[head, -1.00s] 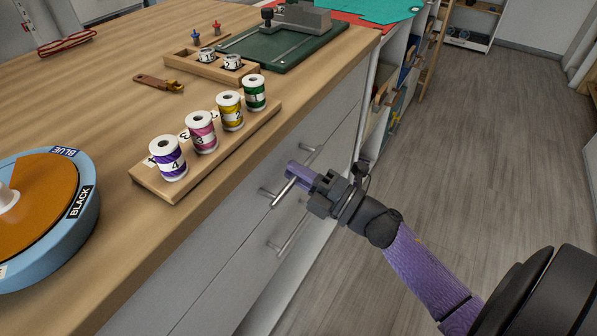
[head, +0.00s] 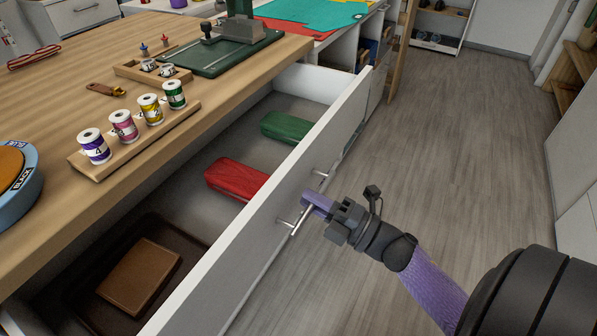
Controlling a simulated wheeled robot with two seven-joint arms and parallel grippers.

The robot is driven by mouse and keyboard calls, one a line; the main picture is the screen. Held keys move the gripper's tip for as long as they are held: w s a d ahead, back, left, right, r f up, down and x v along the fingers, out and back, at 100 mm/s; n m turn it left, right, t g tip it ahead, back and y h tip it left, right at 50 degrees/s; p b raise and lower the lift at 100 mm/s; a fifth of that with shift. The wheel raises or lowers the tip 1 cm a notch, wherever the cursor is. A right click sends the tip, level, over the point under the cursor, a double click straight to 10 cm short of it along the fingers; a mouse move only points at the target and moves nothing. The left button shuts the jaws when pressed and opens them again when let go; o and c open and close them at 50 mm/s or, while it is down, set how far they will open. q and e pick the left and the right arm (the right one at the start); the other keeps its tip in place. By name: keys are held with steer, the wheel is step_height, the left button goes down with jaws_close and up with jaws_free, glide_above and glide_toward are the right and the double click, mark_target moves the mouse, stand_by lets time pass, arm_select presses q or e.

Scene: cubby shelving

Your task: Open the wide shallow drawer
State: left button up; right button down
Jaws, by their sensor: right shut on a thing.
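The wide shallow drawer (head: 268,221) stands well open under the wooden worktop, with its white front pulled out toward the floor side. Its long bar handle (head: 298,225) is on the outer face of the front. My right gripper (head: 313,204) is shut on the middle of this handle, and its fingertips hide part of the bar. Inside the drawer lie a red case (head: 237,179), a green case (head: 287,128) and a brown box (head: 139,277) in a dark tray. My left gripper is not in view.
On the worktop (head: 60,205) stand several thread spools on a wooden rack (head: 95,170), a blue-rimmed round dial (head: 32,185) and a green-based device (head: 215,58). Open grey floor (head: 450,130) lies to the right of the drawer.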

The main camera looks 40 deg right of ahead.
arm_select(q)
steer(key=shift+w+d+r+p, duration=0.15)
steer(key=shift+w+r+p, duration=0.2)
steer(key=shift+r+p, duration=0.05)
arm_select(e)
steer(key=v, duration=0.2)
steer(key=r+v, duration=0.1)
steer(key=v, duration=0.2)
steer(key=shift+s, duration=0.15)
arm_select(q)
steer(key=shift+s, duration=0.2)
arm_select(e)
steer(key=c, duration=0.7)
jaws_free()
steer(key=shift+d, duration=0.1)
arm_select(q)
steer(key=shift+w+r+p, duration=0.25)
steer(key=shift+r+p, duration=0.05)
arm_select(e)
steer(key=v, duration=1)
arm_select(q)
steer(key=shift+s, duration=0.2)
